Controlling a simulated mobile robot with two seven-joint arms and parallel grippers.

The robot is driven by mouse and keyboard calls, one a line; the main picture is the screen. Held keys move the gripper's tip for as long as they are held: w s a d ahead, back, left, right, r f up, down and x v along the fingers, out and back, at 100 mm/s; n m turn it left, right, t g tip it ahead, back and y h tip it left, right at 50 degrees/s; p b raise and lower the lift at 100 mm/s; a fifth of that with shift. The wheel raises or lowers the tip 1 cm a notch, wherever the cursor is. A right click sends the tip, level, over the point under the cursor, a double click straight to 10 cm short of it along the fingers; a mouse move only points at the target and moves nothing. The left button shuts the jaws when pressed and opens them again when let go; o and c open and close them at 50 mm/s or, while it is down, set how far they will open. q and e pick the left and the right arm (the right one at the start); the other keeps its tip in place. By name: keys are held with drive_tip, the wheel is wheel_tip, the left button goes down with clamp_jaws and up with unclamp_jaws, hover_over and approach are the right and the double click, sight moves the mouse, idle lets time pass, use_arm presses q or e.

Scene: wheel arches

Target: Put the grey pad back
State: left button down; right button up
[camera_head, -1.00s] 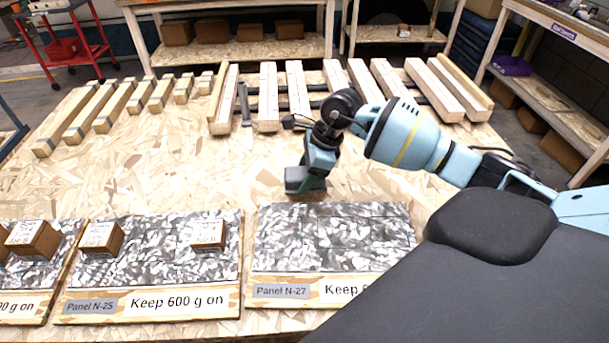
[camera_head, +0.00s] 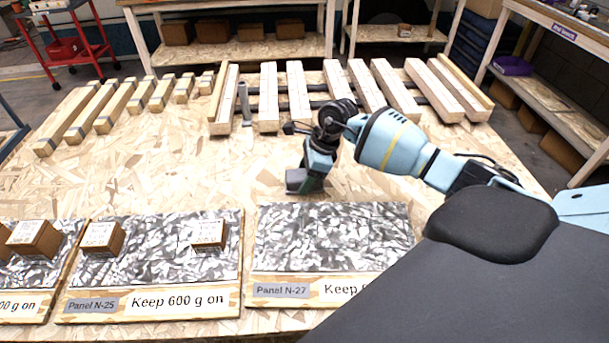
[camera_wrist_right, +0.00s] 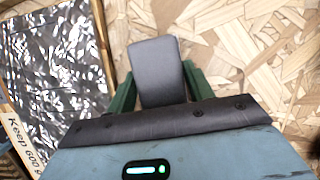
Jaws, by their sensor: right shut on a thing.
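My right gripper (camera_head: 310,183) is low over the wooden table, just behind the upper edge of Panel N-27 (camera_head: 330,238). It is shut on the grey pad (camera_head: 294,179), a small rounded block. In the right wrist view the pad (camera_wrist_right: 157,70) sits between the two green fingers of the gripper (camera_wrist_right: 159,78). I cannot tell whether the pad touches the table. The silvery panel lies to the left in the wrist view, apart from the pad. My left gripper is not in view.
Panel N-25 (camera_head: 165,268) carries two small boxes (camera_head: 104,239) (camera_head: 209,235). Panel N-27 bears no box where visible; my body hides its right corner. Wooden bars (camera_head: 268,98) and a grey bar (camera_head: 244,104) lie at the back. The table (camera_head: 190,170) left of my gripper is clear.

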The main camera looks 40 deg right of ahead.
drive_tip(key=shift+f, duration=0.1)
drive_tip(key=o, duration=0.9)
drive_tip(key=shift+o, duration=0.2)
drive_tip(key=shift+r, duration=0.2)
drive_tip(key=v, duration=1.1)
drive_tip(key=shift+r, duration=0.4)
drive_tip(key=shift+s+d, duration=0.1)
